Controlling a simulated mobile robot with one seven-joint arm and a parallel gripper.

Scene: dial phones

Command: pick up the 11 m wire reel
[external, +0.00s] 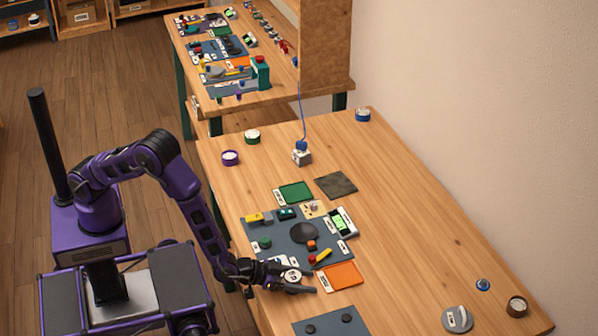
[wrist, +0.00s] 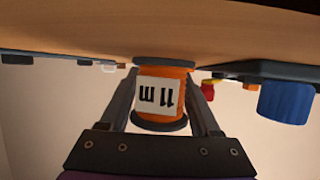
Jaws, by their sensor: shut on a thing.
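The 11 m wire reel (wrist: 160,97) is an orange spool with dark end flanges and a white label reading "11 m", upside down in the wrist view. My gripper (wrist: 162,98) is shut on it, one finger on each side of the spool. In the external view my gripper (external: 301,280) is low over the near left part of the table, beside the orange mat. The reel's pale round end (external: 291,275) shows between the fingers there. I cannot tell whether the reel touches the table.
An orange mat (external: 345,274) lies right of my gripper, and a grey-blue board (external: 285,235) with dial parts lies behind it. A dark board (external: 330,322) is in front. Other reels stand at the back (external: 252,137) and right (external: 517,306). The table's right middle is clear.

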